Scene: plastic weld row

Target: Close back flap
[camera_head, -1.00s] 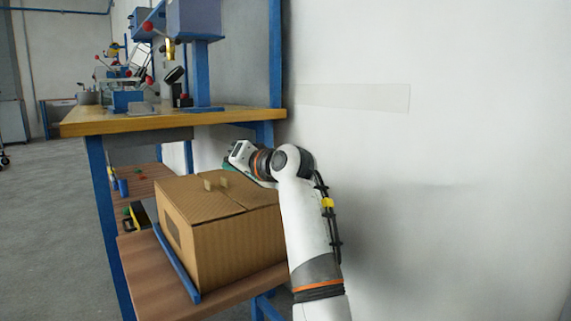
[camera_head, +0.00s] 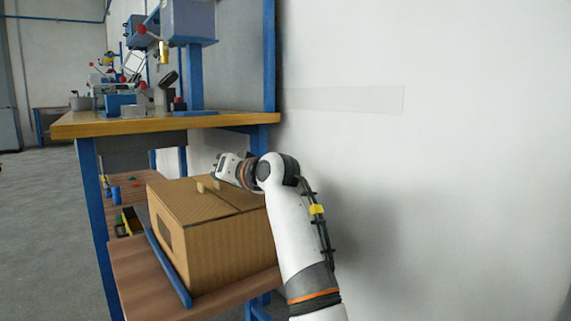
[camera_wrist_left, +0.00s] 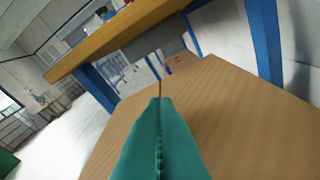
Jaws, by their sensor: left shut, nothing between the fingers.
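A brown cardboard box (camera_head: 225,245) stands on the lower wooden shelf. Its top flaps (camera_head: 190,207) look nearly flat, with a seam between them. Two small tan tabs (camera_head: 208,186) stand up by the seam. My right gripper is out of view.
The box sits on a wooden shelf (camera_head: 140,283) with a blue rail (camera_head: 168,268) along its edge. A workbench (camera_head: 160,123) with a press is above and behind. A white wall (camera_head: 440,180) is to the right. Open floor (camera_head: 45,230) lies left.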

